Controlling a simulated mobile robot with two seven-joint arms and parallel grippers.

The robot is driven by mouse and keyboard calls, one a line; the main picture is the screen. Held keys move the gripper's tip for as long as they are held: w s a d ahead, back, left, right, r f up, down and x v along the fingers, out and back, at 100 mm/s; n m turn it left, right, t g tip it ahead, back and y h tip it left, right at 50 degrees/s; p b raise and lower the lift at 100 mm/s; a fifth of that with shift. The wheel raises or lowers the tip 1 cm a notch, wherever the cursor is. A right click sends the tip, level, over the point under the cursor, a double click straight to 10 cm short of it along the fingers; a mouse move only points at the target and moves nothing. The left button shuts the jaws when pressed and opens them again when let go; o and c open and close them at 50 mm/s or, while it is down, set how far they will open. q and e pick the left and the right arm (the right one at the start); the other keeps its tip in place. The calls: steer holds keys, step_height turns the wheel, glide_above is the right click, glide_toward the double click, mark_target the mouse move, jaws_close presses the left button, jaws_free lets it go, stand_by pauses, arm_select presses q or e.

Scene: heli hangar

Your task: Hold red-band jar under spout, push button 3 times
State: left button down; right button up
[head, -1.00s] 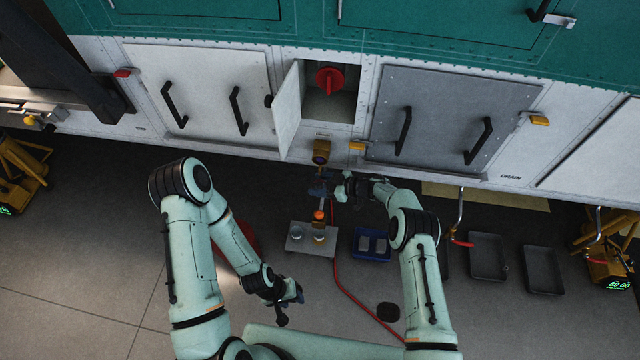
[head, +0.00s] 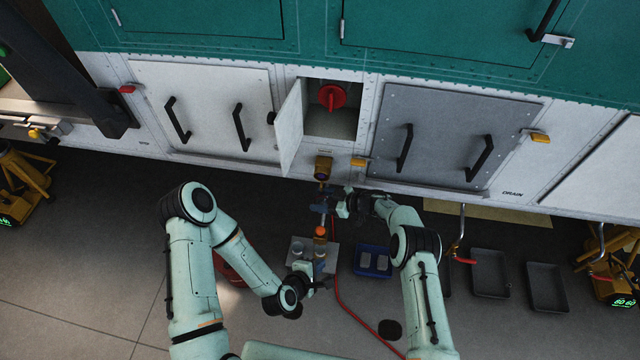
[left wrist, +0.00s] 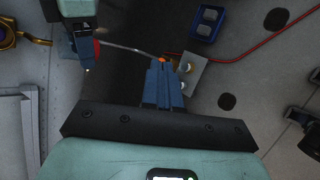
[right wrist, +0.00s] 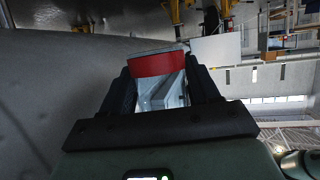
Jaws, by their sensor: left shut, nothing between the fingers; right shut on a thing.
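My right gripper (head: 330,207) is below the brass spout (head: 323,168) and shut on the red-band jar (right wrist: 158,65). The right wrist view shows the jar's red band and clear wall between the fingers. In the head view the jar is mostly hidden by the fingers. My left gripper (head: 318,284) is shut and empty, near the plate's front. In the left wrist view its blue fingertips (left wrist: 162,66) overlap the orange button (left wrist: 162,60); I cannot tell whether they touch.
Small pale jars (head: 298,252) stand on the plate. A blue tray (head: 373,260) is at its right, with a red hose (head: 350,312) running between them. A small cabinet door (head: 290,128) hangs open above. Dark drain trays (head: 490,272) lie farther right.

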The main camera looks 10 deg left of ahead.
mark_target(322, 176)
arm_select(q)
steer(key=w+a+r+n+t+y, duration=0.1)
steer(key=w+r+n+t+y, duration=0.1)
steer(key=r+n, duration=0.4)
steer(key=w+a+r+n+t+y, duration=0.1)
steer(key=w+r+n+t+y, duration=0.1)
steer(key=w+r+n+t, duration=0.2)
step_height(322, 176, up, 3)
steer(key=n+t, duration=0.1)
steer(key=n, duration=0.6)
steer(key=shift+a+r+n+t+y, duration=0.15)
steer(key=shift+a+n+t+y, duration=0.15)
steer(key=shift+a+n+t, duration=0.1)
steer(key=shift+w, duration=0.1)
steer(key=w, duration=0.9)
steer(key=w+f, duration=0.1)
steer(key=w, duration=0.4)
